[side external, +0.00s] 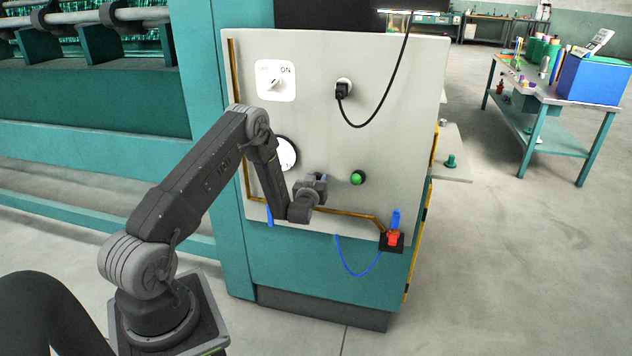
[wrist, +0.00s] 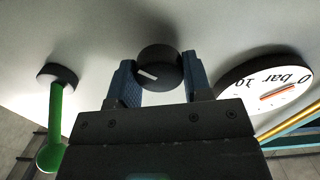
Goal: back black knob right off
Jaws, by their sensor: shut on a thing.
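The black knob (wrist: 158,62) is round with a short white mark on its face, and it stands out from the pale panel. In the wrist view my gripper (wrist: 158,80) has one blue finger on each side of it and is shut on it. The white mark lies slightly slanted. In the side view my gripper (side external: 318,183) is at the panel's lower middle, between the gauge and the green-ended lever. The knob is hidden behind my gripper there.
The round white gauge (side external: 286,153) is left of my gripper, and the green-ended lever (side external: 357,178) is right. Above are a white OFF/ON switch plate (side external: 275,81) and a black plug (side external: 342,91) with a hanging cable. A red-and-blue valve (side external: 393,237) is lower right.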

